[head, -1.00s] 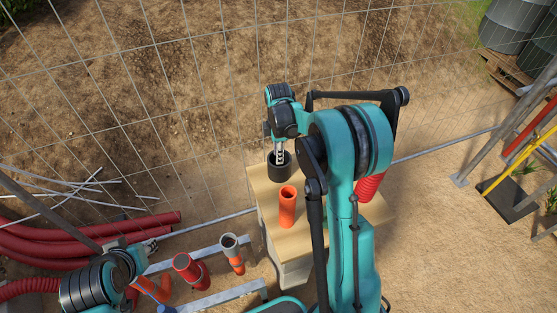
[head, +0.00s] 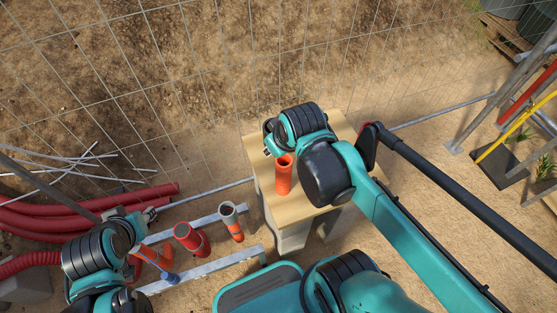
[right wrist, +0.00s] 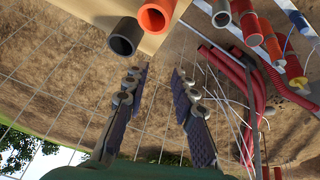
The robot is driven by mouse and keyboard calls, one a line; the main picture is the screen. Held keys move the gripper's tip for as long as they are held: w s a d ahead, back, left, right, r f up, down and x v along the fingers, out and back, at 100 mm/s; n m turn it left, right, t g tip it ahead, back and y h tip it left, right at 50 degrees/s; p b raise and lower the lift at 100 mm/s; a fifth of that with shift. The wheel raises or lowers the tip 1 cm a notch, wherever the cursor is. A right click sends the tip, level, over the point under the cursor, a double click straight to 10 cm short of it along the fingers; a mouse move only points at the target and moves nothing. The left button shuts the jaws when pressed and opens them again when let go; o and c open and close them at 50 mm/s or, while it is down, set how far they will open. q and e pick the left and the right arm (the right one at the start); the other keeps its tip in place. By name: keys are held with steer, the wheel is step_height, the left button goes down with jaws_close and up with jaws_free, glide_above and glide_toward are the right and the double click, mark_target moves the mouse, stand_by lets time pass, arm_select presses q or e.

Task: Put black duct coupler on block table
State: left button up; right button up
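The black duct coupler (right wrist: 124,38) is a short dark open tube in the right wrist view. It stands by the edge of the light wood block table (head: 296,209), beside an orange pipe (right wrist: 156,14). The table also shows in the right wrist view (right wrist: 152,42). My right gripper (right wrist: 159,72) is open and empty, its fingertips apart from the coupler. In the head view my right arm hides the coupler. My left gripper (head: 149,214) is at the lower left, away from the table; its finger gap is too small to judge.
The orange pipe (head: 284,178) stands upright on the table near my right wrist. Red and grey-ended pipe pieces (head: 232,222) stand at a metal rail (head: 205,270). Red hoses (head: 95,215) lie at left. A wire fence runs behind the table.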

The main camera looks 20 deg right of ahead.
steer(key=shift+s+a+f+m+t, duration=0.25)
steer(key=shift+s+m, duration=0.25)
steer(key=shift+s, duration=0.15)
steer(key=shift+s+a+f+m+t, duration=0.1)
steer(key=shift+s+f+m+t, duration=0.15)
steer(key=shift+s+m, duration=0.35)
steer(key=shift+s+a+f+m+t, duration=0.25)
steer(key=shift+s+m, duration=0.15)
steer(key=shift+s, duration=0.3)
